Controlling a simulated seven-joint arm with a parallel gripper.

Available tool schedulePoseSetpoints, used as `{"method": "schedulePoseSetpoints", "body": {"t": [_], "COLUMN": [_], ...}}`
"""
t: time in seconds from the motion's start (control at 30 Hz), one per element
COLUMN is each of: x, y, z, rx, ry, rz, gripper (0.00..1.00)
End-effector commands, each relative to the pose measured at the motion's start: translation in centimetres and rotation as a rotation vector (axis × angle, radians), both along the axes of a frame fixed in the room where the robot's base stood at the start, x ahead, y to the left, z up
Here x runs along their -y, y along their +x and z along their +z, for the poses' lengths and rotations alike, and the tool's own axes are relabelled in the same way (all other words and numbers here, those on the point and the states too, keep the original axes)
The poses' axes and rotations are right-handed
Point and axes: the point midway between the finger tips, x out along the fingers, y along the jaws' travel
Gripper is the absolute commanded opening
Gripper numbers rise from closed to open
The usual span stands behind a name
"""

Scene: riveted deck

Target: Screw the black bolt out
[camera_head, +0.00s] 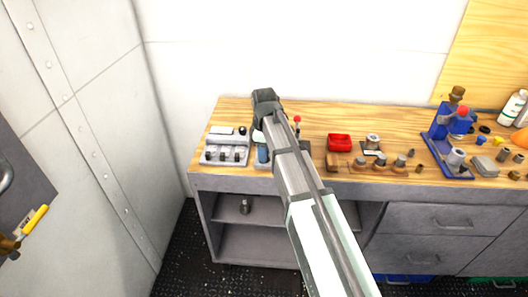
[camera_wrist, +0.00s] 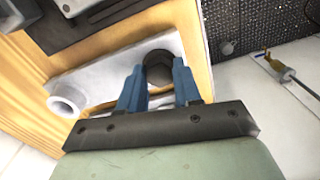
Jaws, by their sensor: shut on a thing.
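In the wrist view, my gripper (camera_wrist: 158,82) has its blue fingers on either side of a dark, round bolt head, the black bolt (camera_wrist: 159,66), and is shut on it. The bolt stands at one end of a pale grey plate (camera_wrist: 110,77). A pale hollow boss (camera_wrist: 68,103) rises at the plate's other end. How far the bolt sits in its hole cannot be seen. In the head view, my gripper (camera_head: 262,152) points down at the left part of the wooden bench, and my arm hides most of the plate and the bolt.
A grey rack (camera_head: 226,150) with several dark pieces stands just left of my gripper. A red tray (camera_head: 339,142), a wooden block with metal pieces (camera_head: 378,164) and a blue stand (camera_head: 447,152) are further right. The bench's front edge is close by.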

Motion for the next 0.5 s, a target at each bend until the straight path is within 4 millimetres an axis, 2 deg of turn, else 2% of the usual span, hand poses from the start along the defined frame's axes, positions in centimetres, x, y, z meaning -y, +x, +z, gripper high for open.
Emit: {"method": "schedulePoseSetpoints", "body": {"t": [0.5], "x": [0.03], "y": [-0.23], "z": [-0.2], "rx": [-0.006], "ry": [0.001], "rz": [0.492], "gripper": [0.03]}}
